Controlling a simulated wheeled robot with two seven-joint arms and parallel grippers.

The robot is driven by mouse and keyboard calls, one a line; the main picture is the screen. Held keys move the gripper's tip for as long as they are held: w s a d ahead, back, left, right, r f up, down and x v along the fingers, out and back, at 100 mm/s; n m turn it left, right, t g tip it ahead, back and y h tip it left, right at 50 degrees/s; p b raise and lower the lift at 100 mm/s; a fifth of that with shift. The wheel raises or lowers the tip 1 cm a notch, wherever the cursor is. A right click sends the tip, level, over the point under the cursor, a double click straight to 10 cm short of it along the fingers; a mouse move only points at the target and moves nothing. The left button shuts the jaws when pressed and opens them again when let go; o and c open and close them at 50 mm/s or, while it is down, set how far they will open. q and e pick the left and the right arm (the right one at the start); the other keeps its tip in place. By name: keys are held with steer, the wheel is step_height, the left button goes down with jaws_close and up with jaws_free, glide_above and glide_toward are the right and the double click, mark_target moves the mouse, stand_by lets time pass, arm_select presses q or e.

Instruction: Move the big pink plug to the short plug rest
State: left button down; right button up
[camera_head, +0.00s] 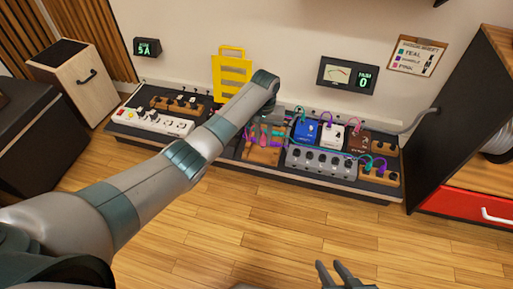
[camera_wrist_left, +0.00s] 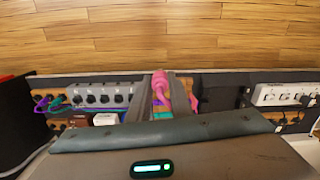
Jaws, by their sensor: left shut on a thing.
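The big pink plug (camera_wrist_left: 162,84) shows between the two fingers of my left gripper (camera_wrist_left: 160,98) in the left wrist view. That gripper is shut on it. I cannot tell whether the plug touches the block. Which wooden piece is the short plug rest is unclear; another wooden rest (camera_head: 172,104) with dark plugs is at the left. My right gripper (camera_head: 338,272) is open and empty at the bottom edge.
A white power strip (camera_head: 152,121) lies on the board's left. Blue (camera_head: 305,131), white (camera_head: 331,136) and brown pedals with coloured cables stand on the right, behind a grey mixer-like unit (camera_head: 320,163). A yellow stand (camera_head: 232,70) is behind. The wood floor in front is clear.

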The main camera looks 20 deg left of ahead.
arm_select(q)
steer(key=r, duration=0.6)
steer(key=w+r, duration=0.1)
steer(key=r, duration=0.2)
steer(key=shift+d+r, duration=0.1)
steer(key=shift+d, duration=0.25)
steer(key=s+a+r, duration=0.3)
steer(key=s+r, duration=0.5)
steer(key=s+a+r+m, duration=0.1)
steer(key=s+a+r, duration=0.2)
steer(key=s+r, duration=0.5)
steer(key=shift+s+r, duration=0.35)
steer(key=shift+r, duration=0.3)
